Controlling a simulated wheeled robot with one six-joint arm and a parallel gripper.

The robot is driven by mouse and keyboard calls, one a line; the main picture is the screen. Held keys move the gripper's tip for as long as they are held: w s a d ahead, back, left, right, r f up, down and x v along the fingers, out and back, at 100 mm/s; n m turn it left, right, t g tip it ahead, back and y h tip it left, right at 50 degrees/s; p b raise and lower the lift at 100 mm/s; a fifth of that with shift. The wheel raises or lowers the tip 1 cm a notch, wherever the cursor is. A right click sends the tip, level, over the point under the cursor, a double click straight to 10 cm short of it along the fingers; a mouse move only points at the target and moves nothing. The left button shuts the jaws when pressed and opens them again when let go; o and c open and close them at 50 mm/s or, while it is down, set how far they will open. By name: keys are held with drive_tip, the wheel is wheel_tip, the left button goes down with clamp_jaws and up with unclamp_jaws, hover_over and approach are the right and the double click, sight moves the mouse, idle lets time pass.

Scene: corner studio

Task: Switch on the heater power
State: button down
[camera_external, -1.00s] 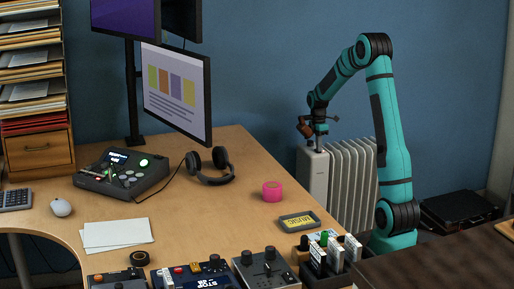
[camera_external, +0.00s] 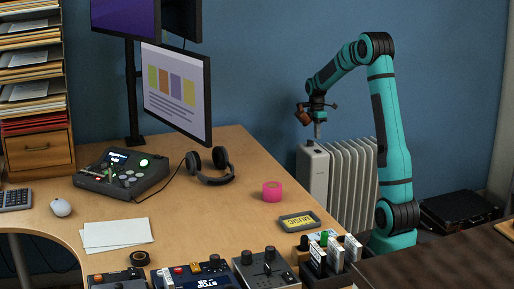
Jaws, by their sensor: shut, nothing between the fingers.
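The heater (camera_external: 350,182) is a white finned radiator standing on the floor behind the right edge of the desk. Its control end (camera_external: 313,176) is at its left, with a small dark knob or switch on top (camera_external: 310,143). My gripper (camera_external: 317,136) is shut and empty, pointing down just above the top of that control end. A small gap seems to show between the fingertips and the heater top. The state of the heater's power switch is too small to tell.
The wooden desk (camera_external: 225,225) holds headphones (camera_external: 210,167), a pink roll (camera_external: 272,191), a yellow-labelled cassette (camera_external: 299,221) and a dark organiser (camera_external: 335,268) near its right edge. A monitor (camera_external: 176,90) stands left of the heater.

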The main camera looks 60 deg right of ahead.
sight(319, 151)
wheel_tip(319, 151, up, 9)
drive_tip(key=shift+w+d, duration=0.35)
drive_tip(key=shift+w, duration=0.05)
drive_tip(key=shift+s+a, duration=0.45)
drive_tip(key=shift+s, duration=0.1)
drive_tip(key=shift+f, duration=0.15)
drive_tip(key=f, duration=0.4)
drive_tip(key=a+f, duration=0.1)
drive_tip(key=f, duration=0.4)
drive_tip(key=s+f, duration=0.1)
drive_tip(key=f, duration=0.3)
drive_tip(key=shift+s+a+f, duration=0.1)
drive_tip(key=shift+a+f, duration=0.05)
drive_tip(key=shift+f, duration=0.2)
